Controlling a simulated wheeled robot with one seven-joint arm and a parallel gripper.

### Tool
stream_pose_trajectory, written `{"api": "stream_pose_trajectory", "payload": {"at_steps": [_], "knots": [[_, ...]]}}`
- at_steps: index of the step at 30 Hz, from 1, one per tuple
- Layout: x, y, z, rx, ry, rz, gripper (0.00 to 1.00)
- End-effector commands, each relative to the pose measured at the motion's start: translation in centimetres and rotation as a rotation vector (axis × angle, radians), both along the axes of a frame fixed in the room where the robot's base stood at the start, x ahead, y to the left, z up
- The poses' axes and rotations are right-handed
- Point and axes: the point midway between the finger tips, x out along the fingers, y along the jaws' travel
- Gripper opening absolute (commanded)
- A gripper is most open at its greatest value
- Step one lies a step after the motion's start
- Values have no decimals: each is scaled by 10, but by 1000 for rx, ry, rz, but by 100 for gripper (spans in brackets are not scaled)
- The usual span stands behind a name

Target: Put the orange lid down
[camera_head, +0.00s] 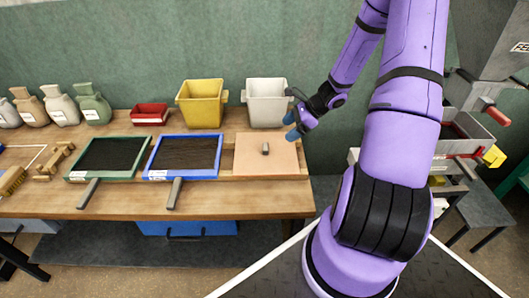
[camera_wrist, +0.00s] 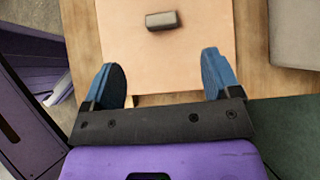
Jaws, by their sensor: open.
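The orange lid (camera_head: 268,163) is a flat, pale orange square with a small dark grey handle (camera_head: 265,148) in its middle. It lies at the right end of the wooden table, at the wooden frame beside the blue-framed tray. In the wrist view the lid (camera_wrist: 180,65) fills the upper middle, and its handle (camera_wrist: 161,20) shows near the top edge. My gripper (camera_head: 292,122) is open and empty, with blue fingertips, near the lid's back right side. In the wrist view my gripper's fingers (camera_wrist: 162,82) are spread wide, with the handle beyond them and apart from them.
A blue-framed tray (camera_head: 185,137) and a green-framed tray (camera_head: 92,150) with dark contents lie left of the lid. A white bin (camera_head: 267,102), a yellow bin (camera_head: 202,103) and a red box (camera_head: 150,114) stand behind. Several sacks (camera_head: 92,103) stand at the back left.

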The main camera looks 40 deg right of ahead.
Motion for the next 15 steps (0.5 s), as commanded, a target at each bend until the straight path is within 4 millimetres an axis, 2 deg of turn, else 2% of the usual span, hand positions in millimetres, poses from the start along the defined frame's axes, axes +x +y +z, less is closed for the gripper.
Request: {"api": "stream_pose_trajectory", "payload": {"at_steps": [4, 15], "knots": [[2, 2, -10, 17, 8, -23, 83], [21, 29, -42, 15, 7, -23, 83]]}}
